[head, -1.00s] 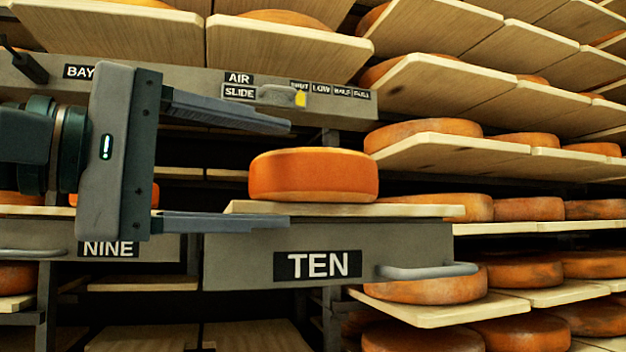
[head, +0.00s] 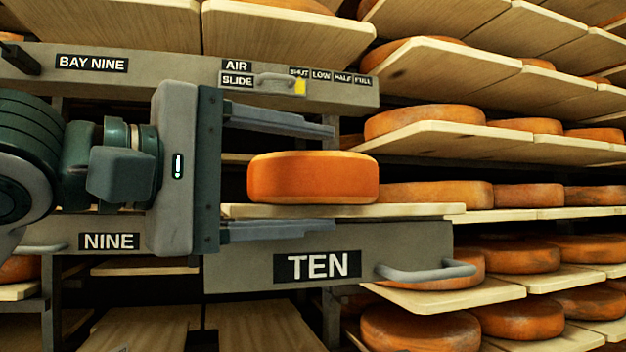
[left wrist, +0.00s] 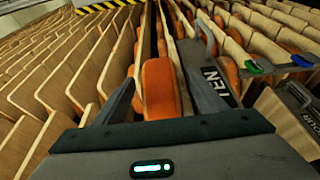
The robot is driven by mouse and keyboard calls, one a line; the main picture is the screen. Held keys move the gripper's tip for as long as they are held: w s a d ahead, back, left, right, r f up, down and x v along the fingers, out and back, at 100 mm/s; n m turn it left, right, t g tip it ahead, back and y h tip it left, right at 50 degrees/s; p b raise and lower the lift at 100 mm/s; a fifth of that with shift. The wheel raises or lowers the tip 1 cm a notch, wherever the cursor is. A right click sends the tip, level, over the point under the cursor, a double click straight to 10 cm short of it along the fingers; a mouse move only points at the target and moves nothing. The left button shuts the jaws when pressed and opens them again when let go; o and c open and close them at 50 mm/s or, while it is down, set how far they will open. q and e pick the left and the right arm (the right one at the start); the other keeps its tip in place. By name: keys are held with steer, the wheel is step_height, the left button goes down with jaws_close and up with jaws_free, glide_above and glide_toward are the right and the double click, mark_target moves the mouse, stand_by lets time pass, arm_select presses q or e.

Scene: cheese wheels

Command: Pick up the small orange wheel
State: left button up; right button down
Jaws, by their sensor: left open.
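The small orange wheel (head: 313,178) lies flat on the wooden board (head: 400,210) of the shelf marked TEN in the head view. My left gripper (head: 333,178) is open, with one finger above the wheel and one below it, at the board's front edge level. In the left wrist view the wheel (left wrist: 161,90) shows between the two fingers, with nothing seen gripped. Whether the fingers touch the wheel or board cannot be told. My right gripper is not seen.
The TEN drawer front (head: 330,250) has a grey handle (head: 425,269) sticking out at its right. A beam with an air slide (head: 265,80) runs above the wheel. Racks of boards with larger wheels (head: 425,120) fill the right side.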

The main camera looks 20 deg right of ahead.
mark_target(309, 152)
arm_select(q)
jaws_close()
steer(key=shift+r, duration=0.15)
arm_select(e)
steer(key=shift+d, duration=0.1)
arm_select(q)
steer(key=shift+r, duration=0.1)
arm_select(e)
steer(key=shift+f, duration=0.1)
